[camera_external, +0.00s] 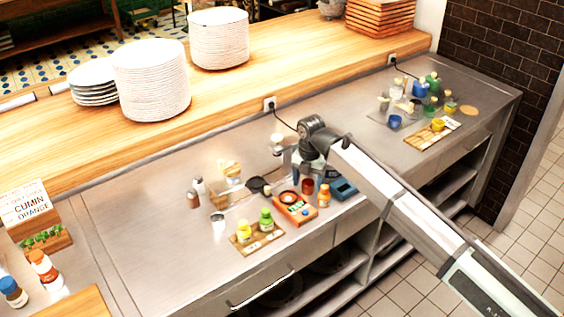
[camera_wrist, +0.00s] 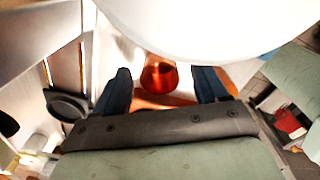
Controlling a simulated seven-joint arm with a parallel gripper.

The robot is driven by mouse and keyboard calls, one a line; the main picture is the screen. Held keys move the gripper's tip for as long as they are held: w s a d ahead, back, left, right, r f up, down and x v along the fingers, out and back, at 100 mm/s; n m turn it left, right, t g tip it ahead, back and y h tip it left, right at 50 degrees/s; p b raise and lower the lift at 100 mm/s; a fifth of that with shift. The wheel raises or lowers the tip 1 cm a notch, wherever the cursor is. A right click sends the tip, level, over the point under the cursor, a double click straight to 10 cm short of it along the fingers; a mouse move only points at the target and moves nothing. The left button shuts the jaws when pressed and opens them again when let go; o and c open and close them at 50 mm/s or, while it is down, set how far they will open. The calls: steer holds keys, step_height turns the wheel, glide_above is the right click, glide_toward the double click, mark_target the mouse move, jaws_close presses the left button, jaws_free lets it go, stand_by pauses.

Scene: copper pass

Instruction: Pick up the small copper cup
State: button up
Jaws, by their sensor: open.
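In the wrist view, a small shiny orange-red copper-coloured cup (camera_wrist: 158,76) shows between the two dark fingers of my gripper (camera_wrist: 163,92). The fingers are apart, with a gap on each side of the cup; whether either touches it I cannot tell. In the external view my gripper (camera_external: 288,160) hangs above the middle of the steel counter, over a cluster of small items. I cannot pick out the cup for certain there; the gripper and nearby items may hide it.
A large white rounded object (camera_wrist: 205,25) fills the top of the wrist view. An orange device (camera_external: 296,211), a dark red jar (camera_external: 307,186), a blue device (camera_external: 342,188) and a tray with yellow and green bottles (camera_external: 258,243) stand close by.

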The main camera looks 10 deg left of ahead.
steer(key=shift+f, duration=0.4)
steer(key=shift+c, duration=0.3)
steer(key=c, duration=1.1)
